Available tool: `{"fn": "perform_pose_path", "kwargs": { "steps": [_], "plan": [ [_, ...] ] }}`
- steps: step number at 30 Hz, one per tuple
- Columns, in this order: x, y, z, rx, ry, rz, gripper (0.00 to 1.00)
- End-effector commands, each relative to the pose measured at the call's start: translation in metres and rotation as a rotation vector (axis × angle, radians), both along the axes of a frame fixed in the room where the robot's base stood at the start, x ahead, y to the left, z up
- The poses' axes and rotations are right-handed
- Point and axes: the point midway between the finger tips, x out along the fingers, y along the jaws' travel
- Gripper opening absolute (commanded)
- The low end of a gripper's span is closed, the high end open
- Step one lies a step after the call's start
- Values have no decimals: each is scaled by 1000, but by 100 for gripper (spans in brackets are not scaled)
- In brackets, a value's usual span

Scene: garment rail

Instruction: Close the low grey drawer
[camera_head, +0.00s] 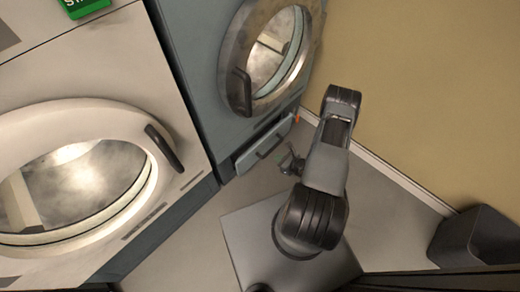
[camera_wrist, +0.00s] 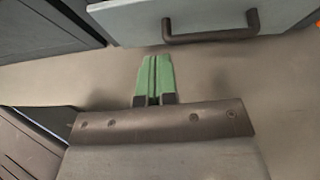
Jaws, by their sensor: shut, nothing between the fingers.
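The low grey drawer (camera_head: 265,144) is at the bottom of the blue-grey machine in the head view and stands out a little from its front. Its face (camera_wrist: 125,17) and dark bar handle (camera_wrist: 210,36) show at the top of the wrist view. My gripper (camera_head: 291,160) is near the drawer front in the head view, apart from it. In the wrist view my gripper (camera_wrist: 154,75) has its green fingers together and empty, below and left of the handle, with floor between. The drawer's inside is hidden in the wrist view.
The blue-grey machine (camera_head: 195,70) has a round door. A white machine (camera_head: 90,70) with a large round door stands to its left. A yellow wall (camera_head: 430,90) is at the right, with a dark bin (camera_head: 475,238) by it. Grey floor (camera_head: 385,215) lies open between.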

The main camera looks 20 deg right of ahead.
Motion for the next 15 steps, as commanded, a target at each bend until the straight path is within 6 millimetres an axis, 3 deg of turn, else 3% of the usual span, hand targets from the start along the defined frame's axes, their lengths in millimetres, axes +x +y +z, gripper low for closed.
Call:
{"fn": "perform_pose_path", "kwargs": {
  "steps": [5, 15],
  "plan": [
    [4, 2, -17, 4, 14, -39, 0],
    [53, 25, -49, 4, 14, -36, 0]
  ]
}}
